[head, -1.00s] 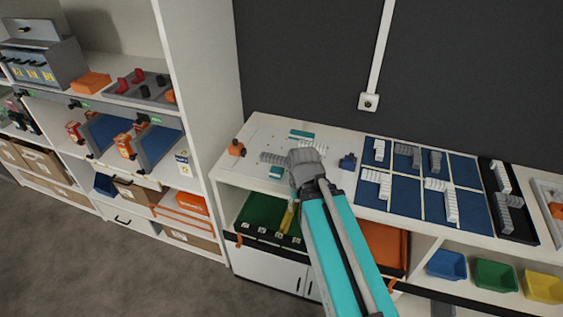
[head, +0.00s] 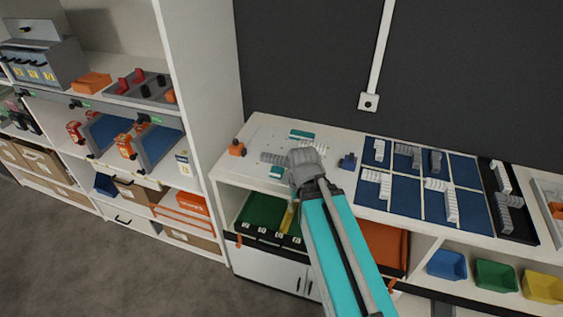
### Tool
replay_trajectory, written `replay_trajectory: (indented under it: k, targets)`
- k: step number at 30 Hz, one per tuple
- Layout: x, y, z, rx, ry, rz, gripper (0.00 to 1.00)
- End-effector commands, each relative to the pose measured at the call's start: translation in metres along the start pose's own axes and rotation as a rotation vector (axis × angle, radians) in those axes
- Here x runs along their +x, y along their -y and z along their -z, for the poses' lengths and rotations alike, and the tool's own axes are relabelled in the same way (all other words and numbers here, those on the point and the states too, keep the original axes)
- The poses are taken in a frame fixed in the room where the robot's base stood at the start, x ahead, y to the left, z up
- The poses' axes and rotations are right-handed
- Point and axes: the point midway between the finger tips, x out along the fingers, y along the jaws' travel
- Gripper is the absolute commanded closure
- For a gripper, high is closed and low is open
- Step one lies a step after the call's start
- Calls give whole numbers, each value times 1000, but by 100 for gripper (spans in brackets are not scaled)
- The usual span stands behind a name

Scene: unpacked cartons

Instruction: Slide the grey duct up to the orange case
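The grey duct (head: 272,157) is a light grey ribbed piece lying on the white worktop, just left of my gripper. Its right end is hidden by my gripper. The orange case (head: 237,148) is a small orange block with a dark part on top, at the left end of the worktop. A clear gap of white surface lies between the case and the duct. My gripper (head: 304,168) is over the worktop at the duct's right end. Its fingers are hidden, so I cannot tell whether it touches the duct or is open.
Teal pieces (head: 301,134) lie behind the duct and another (head: 277,172) in front. A dark blue piece (head: 347,162) stands right of my gripper. Blue mats (head: 404,200) with grey ribbed parts fill the right side. A tall white shelf panel (head: 205,80) rises at the left.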

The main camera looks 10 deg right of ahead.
Motion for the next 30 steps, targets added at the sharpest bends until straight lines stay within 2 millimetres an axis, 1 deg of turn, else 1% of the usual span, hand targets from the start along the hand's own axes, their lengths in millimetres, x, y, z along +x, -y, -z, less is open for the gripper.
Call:
replay_trajectory:
  k: [3,4,8,10,13,14,17,20,24,30]
  targets:
    - [0,0,0,0,0,0,40]
    - [0,0,0,0,0,0,44]
    - [0,0,4,-10,1,-1,68]
    - [0,2,11,-28,3,-3,81]
    - [1,4,29,-77,8,-9,99]
    - [1,5,37,-98,10,-12,100]
    - [2,10,67,-186,19,-22,100]
    - [4,17,104,-301,34,-35,100]
    - [5,31,159,-483,58,-53,100]
    - [7,55,235,-740,99,-74,100]
